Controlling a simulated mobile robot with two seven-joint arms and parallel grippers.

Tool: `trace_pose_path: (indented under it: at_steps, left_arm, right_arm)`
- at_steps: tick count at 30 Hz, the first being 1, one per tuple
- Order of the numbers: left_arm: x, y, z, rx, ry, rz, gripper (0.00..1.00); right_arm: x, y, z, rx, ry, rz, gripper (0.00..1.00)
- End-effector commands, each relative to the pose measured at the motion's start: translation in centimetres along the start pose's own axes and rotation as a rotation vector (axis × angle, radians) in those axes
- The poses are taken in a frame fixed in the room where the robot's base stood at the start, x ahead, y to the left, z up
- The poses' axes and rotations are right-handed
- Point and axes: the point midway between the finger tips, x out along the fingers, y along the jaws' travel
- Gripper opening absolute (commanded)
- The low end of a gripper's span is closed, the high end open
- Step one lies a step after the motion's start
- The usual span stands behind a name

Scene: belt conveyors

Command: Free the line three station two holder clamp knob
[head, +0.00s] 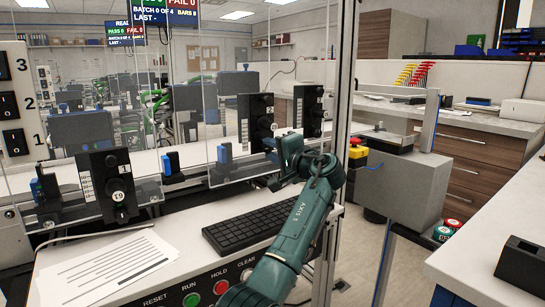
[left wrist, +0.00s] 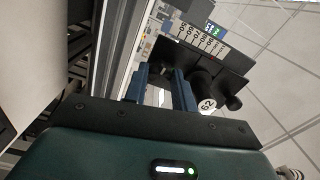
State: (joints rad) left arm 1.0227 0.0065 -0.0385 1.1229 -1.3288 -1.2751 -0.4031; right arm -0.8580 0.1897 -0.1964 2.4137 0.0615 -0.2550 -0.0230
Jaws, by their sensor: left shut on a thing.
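The holder (head: 257,122) is an upright black plate with a scale, on a clear panel in the middle of the head view. In the left wrist view the black holder (left wrist: 232,80) shows a white scale strip and a round tag marked 62 (left wrist: 207,104). My left gripper (head: 283,153) is at the lower right of this holder; its two blue-grey fingers (left wrist: 160,92) are shut on the holder clamp knob, beside the 62 tag. The gripped part is mostly hidden between the fingers. My right gripper is in neither view.
Another black holder (head: 112,185) marked 61 is at left, and one more (head: 308,108) is at right behind my gripper. A metal post (head: 343,90) stands close at right.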

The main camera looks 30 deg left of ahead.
Motion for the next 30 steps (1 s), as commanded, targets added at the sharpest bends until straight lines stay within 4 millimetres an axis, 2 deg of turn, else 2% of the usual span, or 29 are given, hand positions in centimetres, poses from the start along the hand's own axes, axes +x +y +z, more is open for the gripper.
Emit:
trace_pose_path:
  at_steps: [2, 12, 29, 30]
  left_arm:
    - [0.0, 0.2, 0.0, -0.054, 0.0, -0.001, 0.04]
    - [0.0, 0.0, 0.0, -0.204, 0.0, -0.001, 0.04]
    - [0.0, -0.1, 0.0, -0.237, 0.0, -0.002, 0.04]
    - [0.0, -0.1, 0.0, -0.237, 0.0, -0.002, 0.27]
  right_arm:
    - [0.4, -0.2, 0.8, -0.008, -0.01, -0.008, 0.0]
    - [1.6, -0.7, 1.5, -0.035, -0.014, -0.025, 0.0]
    - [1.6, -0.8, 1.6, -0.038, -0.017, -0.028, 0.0]
    - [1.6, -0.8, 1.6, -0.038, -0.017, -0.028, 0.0]
